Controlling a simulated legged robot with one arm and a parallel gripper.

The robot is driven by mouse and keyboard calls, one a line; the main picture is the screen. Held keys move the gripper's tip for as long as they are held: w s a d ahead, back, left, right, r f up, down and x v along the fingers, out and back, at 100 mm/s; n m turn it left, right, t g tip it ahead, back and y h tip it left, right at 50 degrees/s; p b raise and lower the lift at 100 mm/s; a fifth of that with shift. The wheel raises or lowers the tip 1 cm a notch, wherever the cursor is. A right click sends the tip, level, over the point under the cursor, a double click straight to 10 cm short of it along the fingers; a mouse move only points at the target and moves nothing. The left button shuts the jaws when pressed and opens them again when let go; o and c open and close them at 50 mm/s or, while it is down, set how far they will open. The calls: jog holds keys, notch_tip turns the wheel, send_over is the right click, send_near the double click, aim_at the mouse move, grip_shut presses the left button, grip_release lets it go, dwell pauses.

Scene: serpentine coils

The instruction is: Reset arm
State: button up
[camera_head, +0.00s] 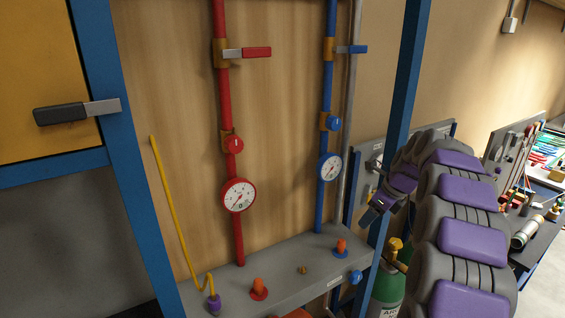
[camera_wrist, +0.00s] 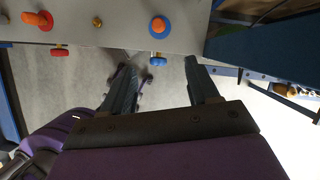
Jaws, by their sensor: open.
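My arm, a chain of grey and purple segments, curves along the right of the head view. My gripper (camera_head: 376,208) hangs at its far end, right of the blue pipe and just beyond the blue frame post (camera_head: 405,80). In the wrist view my gripper (camera_wrist: 163,82) has its two dark fingers spread apart, with nothing between them but grey floor behind. The fingertips lie below the edge of the grey shelf (camera_wrist: 120,28) in that picture. I cannot tell their distance from it.
A red pipe (camera_head: 224,105) and a blue pipe (camera_head: 326,100) carry valves and gauges (camera_head: 239,195). Orange plugs (camera_head: 259,286) and a yellow bent rod (camera_head: 170,200) stand on the shelf. A green cylinder (camera_head: 388,285) stands below my gripper. A cluttered bench (camera_head: 535,215) is at right.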

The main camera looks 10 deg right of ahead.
jog(key=s+a+f+n+g+b, duration=0.1)
jog(key=s+a+f+n+b, duration=0.2)
jog(key=s+a+n, duration=0.5)
jog(key=s+a+f+n+g+b, duration=0.25)
jog(key=s+a+n+b, duration=0.2)
jog(key=s+a, duration=0.5)
jog(key=s+a+f+n+h+b, duration=0.1)
jog(key=s+f+n, duration=0.3)
jog(key=s, duration=0.4)
jog(key=s+a+f+n+g+b, duration=0.1)
jog(key=s+a+f+n+b, duration=0.2)
jog(key=s+f+n, duration=0.2)
jog(key=s+a+f+n+g+h+b, duration=0.1)
jog(key=s+f+n, duration=0.4)
jog(key=s, duration=0.8)
jog(key=shift+a+n+h+b, duration=0.3)
jog(key=shift+a+n+b, duration=0.45)
jog(key=shift+n, duration=0.5)
jog(key=shift+w+a+r, duration=0.1)
